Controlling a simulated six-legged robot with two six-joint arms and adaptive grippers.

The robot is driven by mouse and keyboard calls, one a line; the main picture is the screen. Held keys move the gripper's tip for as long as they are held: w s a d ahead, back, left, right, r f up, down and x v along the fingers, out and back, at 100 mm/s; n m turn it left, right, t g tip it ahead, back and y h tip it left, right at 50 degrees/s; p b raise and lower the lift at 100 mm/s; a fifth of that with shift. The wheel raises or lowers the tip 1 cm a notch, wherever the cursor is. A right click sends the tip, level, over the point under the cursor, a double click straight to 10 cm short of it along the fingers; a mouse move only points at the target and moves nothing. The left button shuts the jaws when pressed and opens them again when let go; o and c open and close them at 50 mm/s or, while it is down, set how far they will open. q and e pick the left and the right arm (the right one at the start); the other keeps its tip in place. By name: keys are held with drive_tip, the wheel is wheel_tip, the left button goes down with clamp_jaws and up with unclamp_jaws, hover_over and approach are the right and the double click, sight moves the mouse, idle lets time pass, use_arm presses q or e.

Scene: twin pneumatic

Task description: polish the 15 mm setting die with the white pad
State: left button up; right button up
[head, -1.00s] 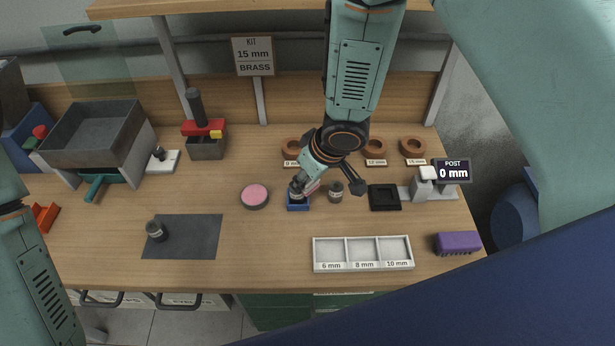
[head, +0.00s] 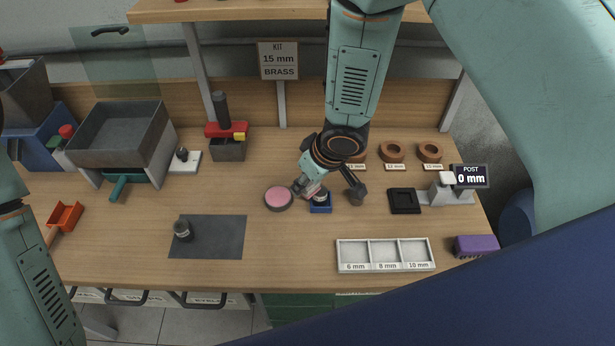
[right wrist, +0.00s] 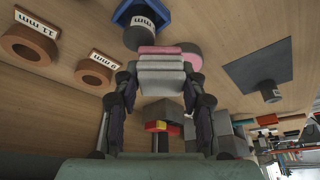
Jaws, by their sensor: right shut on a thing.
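My right gripper (head: 308,189) is shut on a small block-shaped pad, whitish with a pink strip along its far edge. The pad (right wrist: 161,76) fills the space between the fingers in the right wrist view. The gripper is low over the bench, between the round pink-topped tin (head: 279,198) and a die standing in the blue holder (head: 320,209). That die (right wrist: 138,38) is grey with a white label of which only "mm" reads. Whether the pad touches the die cannot be told. My left gripper is out of view; only my left arm shows.
Another labelled die (head: 182,231) stands on the dark mat (head: 215,245). Brown rings (head: 391,152), a black square tray (head: 404,200), a white sorting tray (head: 386,241) and a purple block (head: 476,246) are rightward. The front middle is clear.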

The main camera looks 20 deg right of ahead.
wheel_tip(320, 180, up, 2)
drive_tip(key=shift+w+r, duration=0.1)
drive_tip(key=shift+w, duration=0.05)
drive_tip(key=d+r+p, duration=0.1)
drive_tip(key=p, duration=0.1)
drive_tip(key=shift+d+r+p, duration=0.25)
drive_tip(key=shift+r+p, duration=0.05)
drive_tip(key=shift+r, duration=0.05)
drive_tip(key=shift+r+p, duration=0.35)
drive_tip(key=shift+a+r+p, duration=0.25)
drive_tip(key=shift+r+p, duration=0.35)
drive_tip(key=shift+a+r+p, duration=0.25)
drive_tip(key=shift+r+p, duration=0.55)
drive_tip(key=shift+p, duration=0.05)
drive_tip(key=shift+d+r, duration=0.1)
drive_tip(key=shift+d, duration=0.3)
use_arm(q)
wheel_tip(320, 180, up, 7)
use_arm(e)
drive_tip(key=shift+a, duration=0.4)
